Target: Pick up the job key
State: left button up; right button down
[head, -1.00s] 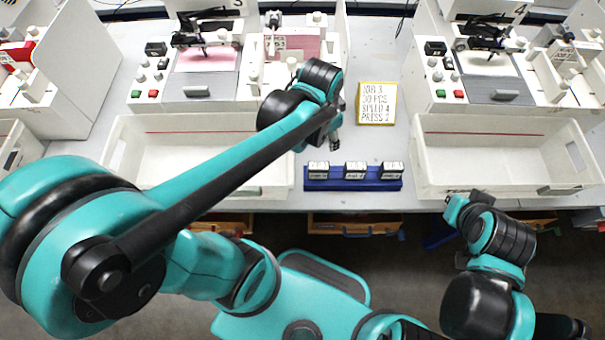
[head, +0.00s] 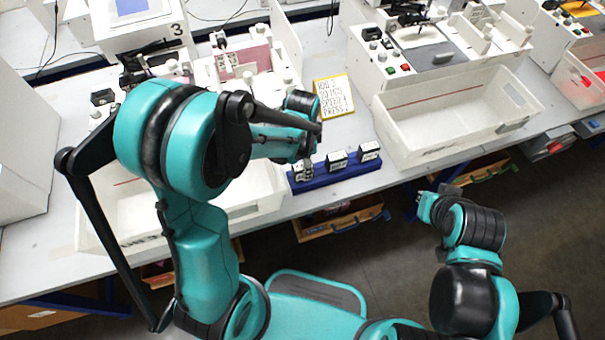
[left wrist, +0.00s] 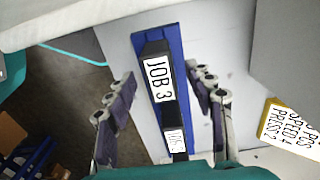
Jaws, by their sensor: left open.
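A blue rack (head: 318,182) at the table's front edge holds three dark job keys with white labels: a left key (head: 303,171), a middle key (head: 337,160) and a right key (head: 369,150). My left gripper (head: 305,163) is over the left key. In the left wrist view its open fingers (left wrist: 160,78) stand on either side of a key labelled JOB 3 (left wrist: 158,80), with gaps visible on both sides. A second key (left wrist: 175,141) is partly hidden below it. My right gripper (head: 428,205) hangs in front of the table; its jaws are unclear.
A yellow-framed job card (head: 334,97) reading JOB 3 lies behind the rack; it also shows in the left wrist view (left wrist: 292,132). White bins stand left (head: 255,190) and right (head: 455,118) of the rack. Plotter station 3 (head: 140,30) is behind.

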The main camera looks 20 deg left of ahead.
pick_arm(q)
jog(key=shift+w+f, duration=0.1)
jog(key=shift+f, duration=0.75)
jog(key=shift+r, duration=0.1)
jog(key=shift+c, duration=0.5)
jog(key=c, duration=1.1)
jog(key=shift+r, duration=0.1)
